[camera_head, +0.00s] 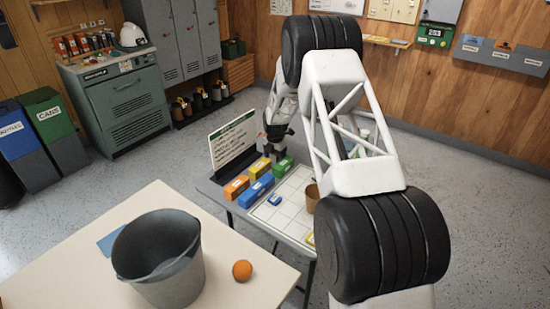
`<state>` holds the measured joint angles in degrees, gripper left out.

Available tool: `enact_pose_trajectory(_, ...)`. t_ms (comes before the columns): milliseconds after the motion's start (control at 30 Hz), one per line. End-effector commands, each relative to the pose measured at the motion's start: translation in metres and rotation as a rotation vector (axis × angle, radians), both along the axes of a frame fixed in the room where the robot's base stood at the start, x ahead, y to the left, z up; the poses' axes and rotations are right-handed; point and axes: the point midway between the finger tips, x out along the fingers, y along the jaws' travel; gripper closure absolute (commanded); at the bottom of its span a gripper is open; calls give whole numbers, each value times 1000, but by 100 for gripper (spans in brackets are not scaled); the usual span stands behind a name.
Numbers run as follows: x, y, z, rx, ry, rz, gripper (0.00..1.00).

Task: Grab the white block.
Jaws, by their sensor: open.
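I cannot make out a white block in this view; my arm covers part of the small table and may hide it. The small table (226,203) holds an orange block (236,188), a yellow block (259,168), a longer blue block (258,190) and a green block (284,166). My gripper (276,143) is at the far side of this table, behind the green block. It is open, small in view and partly hidden; nothing is seen between its fingers.
A brown cup (312,197) stands on the small table beside my arm. A sign board (233,141) stands at its back left. The nearer cream table (60,270) bears a grey bucket (165,275) and an orange ball (242,270). Open floor lies behind.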

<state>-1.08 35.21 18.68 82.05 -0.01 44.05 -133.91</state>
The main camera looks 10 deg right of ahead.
Motion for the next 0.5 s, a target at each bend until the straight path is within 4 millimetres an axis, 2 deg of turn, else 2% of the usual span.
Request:
enact_pose_trajectory(133, 0, 0, 0, 0, 0, 0, 28)
enact_pose_trajectory(167, 0, 0, 0, 0, 0, 0, 31)
enact_pose_trajectory(500, 0, 0, 0, 0, 0, 0, 83)
